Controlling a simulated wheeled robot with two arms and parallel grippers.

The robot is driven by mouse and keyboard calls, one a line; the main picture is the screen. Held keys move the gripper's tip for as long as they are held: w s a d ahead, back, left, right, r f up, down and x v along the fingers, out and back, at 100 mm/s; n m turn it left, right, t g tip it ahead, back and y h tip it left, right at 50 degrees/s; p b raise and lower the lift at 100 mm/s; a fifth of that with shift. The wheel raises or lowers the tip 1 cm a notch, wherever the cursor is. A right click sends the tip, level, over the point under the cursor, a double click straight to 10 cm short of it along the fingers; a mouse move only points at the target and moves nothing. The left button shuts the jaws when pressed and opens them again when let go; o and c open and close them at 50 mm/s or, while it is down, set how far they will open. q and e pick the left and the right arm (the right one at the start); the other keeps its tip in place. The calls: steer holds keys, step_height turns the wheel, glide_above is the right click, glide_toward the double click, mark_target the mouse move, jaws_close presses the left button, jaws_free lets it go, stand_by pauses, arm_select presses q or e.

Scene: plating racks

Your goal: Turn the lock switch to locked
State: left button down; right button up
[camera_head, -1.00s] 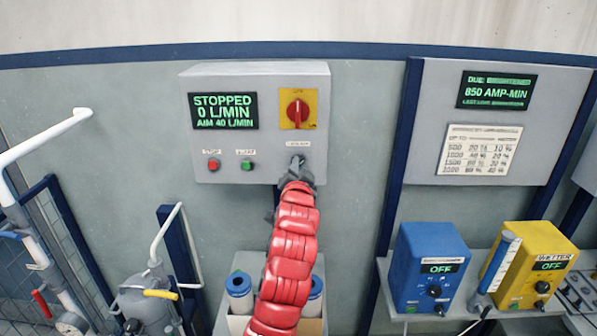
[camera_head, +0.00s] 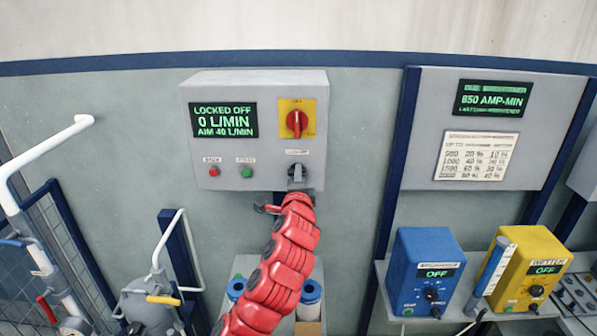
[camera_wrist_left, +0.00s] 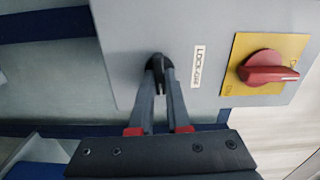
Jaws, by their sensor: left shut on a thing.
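The lock switch (camera_wrist_left: 157,64) is a small black knob beside a "LOCK-OFF" label (camera_wrist_left: 197,66) on the grey control box (camera_head: 186,110). In the wrist view, my left gripper (camera_wrist_left: 160,80) is shut on this switch, with one finger at each side of it. In the head view, the same gripper (camera_head: 297,174) reaches the lower right of the box and mostly hides the switch. The box's display (camera_head: 224,120) reads "LOCKED OFF", "0 L/MIN", "AIM 40 L/MIN". My right gripper is not in view.
A red rotary switch (camera_head: 297,123) on a yellow plate sits above the lock switch. A red button (camera_head: 214,171) and a green button (camera_head: 247,172) are to its left. A blue unit (camera_head: 425,262) and a yellow unit (camera_head: 530,265) stand on a shelf at right.

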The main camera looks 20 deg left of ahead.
arm_select(q)
steer(key=shift+m, duration=0.5)
steer(key=c, duration=0.9)
jaws_free()
steer(key=shift+s, duration=0.1)
steer(key=p+v, duration=1.1)
steer(key=v, duration=0.6)
steer(key=shift+s, duration=0.15)
